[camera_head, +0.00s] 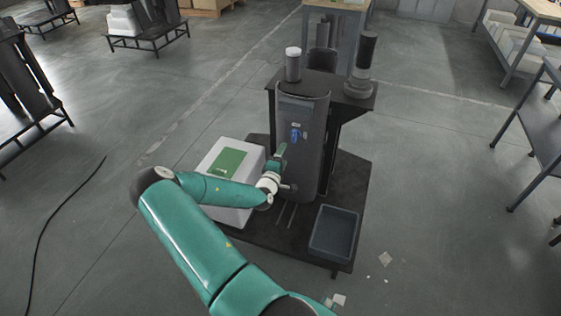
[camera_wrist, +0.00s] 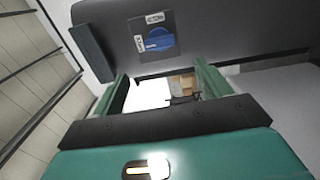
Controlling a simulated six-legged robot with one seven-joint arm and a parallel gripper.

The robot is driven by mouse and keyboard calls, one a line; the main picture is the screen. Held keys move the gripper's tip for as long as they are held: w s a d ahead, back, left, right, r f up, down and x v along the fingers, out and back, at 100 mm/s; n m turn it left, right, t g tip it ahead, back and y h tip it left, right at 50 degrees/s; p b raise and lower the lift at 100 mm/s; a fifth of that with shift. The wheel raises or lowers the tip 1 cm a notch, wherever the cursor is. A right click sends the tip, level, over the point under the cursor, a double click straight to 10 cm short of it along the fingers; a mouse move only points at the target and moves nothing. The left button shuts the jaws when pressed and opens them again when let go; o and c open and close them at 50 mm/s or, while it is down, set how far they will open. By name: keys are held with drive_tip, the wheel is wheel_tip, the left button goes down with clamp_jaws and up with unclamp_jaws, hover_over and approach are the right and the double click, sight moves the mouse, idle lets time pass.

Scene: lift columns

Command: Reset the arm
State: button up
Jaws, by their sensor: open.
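My green arm reaches forward from the bottom of the head view to a dark column (camera_head: 303,150). My gripper (camera_head: 283,168) is close in front of the column's lower face, below a blue rotary switch (camera_head: 295,135). In the wrist view my gripper (camera_wrist: 162,82) has its two green fingers apart, with nothing held between them. The blue switch also shows there (camera_wrist: 158,41), ahead of the fingers on a dark panel with small white labels. Whether a finger touches the column cannot be told.
A white box with a green top panel (camera_head: 228,161) stands left of the column, partly behind my arm. An empty dark bin (camera_head: 334,233) sits right on the black base (camera_head: 352,180). Cylinders stand on top (camera_head: 293,64). Shelving (camera_head: 540,120) is far right; a cable (camera_head: 58,212) lies on open floor left.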

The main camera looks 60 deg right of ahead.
drive_tip(key=shift+s+a, duration=0.15)
drive_tip(key=shift+a, duration=0.85)
